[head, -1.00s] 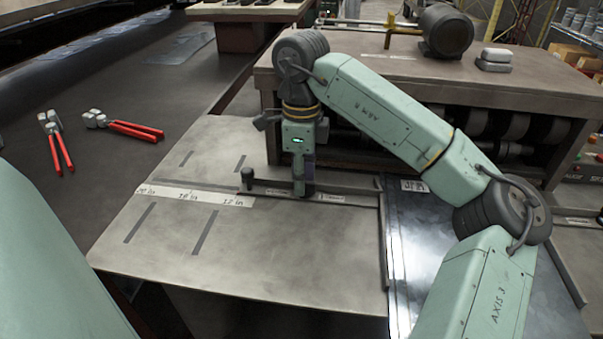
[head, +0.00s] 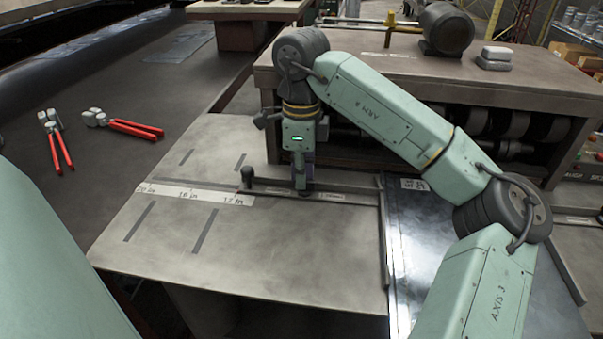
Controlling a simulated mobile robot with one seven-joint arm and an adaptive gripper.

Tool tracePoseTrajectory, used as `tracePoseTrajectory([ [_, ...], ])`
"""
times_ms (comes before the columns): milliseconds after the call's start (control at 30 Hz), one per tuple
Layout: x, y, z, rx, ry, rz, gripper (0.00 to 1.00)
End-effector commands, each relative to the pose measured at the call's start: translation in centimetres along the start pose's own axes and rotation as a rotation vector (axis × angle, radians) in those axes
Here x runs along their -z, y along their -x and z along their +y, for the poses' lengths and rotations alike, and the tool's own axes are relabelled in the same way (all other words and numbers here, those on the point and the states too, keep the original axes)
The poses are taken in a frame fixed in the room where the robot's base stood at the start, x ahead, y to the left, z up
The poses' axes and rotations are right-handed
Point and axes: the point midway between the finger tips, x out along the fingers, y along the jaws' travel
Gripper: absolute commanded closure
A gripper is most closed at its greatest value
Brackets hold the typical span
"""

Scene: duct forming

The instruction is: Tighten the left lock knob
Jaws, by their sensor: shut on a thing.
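My gripper (head: 302,188) points straight down in the head view, at a dark bar (head: 345,189) that lies across the grey metal table. Its fingers are shut low at the bar, on what appears to be the left lock knob. The fingers hide nearly all of that knob, so its turn cannot be seen. Small pale labels lie on both sides of the fingers.
The table (head: 280,260) has a white inch scale (head: 190,195) and dark slots. A shiny dark sheet (head: 410,240) lies at right. Two red-handled tools (head: 135,130) (head: 62,150) lie on the dark surface at left. A bench with rollers (head: 400,75) stands behind my gripper.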

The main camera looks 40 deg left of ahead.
Motion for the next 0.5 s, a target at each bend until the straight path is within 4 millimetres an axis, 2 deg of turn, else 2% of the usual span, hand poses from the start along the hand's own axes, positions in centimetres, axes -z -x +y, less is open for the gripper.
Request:
tracePoseTrajectory([
  [267, 0.05, -0.06, -0.07, 0.002, -0.076, 0.002, 1.00],
  [500, 0.10, -0.13, -0.22, 0.004, -0.252, 0.002, 1.00],
])
